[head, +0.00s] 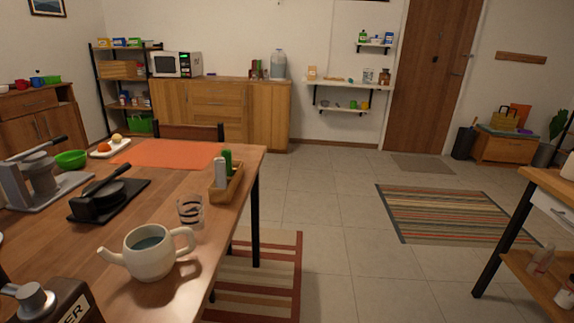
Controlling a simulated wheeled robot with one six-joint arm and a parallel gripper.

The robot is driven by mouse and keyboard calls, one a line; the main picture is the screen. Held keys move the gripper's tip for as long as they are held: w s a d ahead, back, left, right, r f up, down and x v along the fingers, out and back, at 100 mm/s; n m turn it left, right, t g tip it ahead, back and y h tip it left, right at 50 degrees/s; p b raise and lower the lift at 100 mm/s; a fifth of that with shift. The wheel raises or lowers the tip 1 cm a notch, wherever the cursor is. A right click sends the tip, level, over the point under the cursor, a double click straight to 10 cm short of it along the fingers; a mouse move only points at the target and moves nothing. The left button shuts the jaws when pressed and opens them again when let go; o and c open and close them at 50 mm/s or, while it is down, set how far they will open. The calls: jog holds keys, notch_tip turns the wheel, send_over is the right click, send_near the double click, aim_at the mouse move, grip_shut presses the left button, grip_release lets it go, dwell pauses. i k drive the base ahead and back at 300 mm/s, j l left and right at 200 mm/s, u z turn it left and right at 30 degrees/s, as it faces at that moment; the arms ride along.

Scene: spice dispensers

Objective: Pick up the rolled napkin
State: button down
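I cannot make out a rolled napkin anywhere in the head view. The wooden table (128,224) at the left carries an orange cloth (168,153), which lies flat near its far end. A small wooden caddy (222,192) at the table's right edge holds a white and a green dispenser (228,160). My gripper does not show in this view.
A teapot-like jug (150,250), a striped glass (190,211), a black press (108,192), a grey press (42,180) and a green bowl (71,159) stand on the table. Tiled floor (345,215) is open to the right. Another table (550,187) stands at the right edge.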

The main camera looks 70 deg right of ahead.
aim_at(227, 153)
jog(key=l+z, duration=0.15)
jog(key=z, duration=1.2)
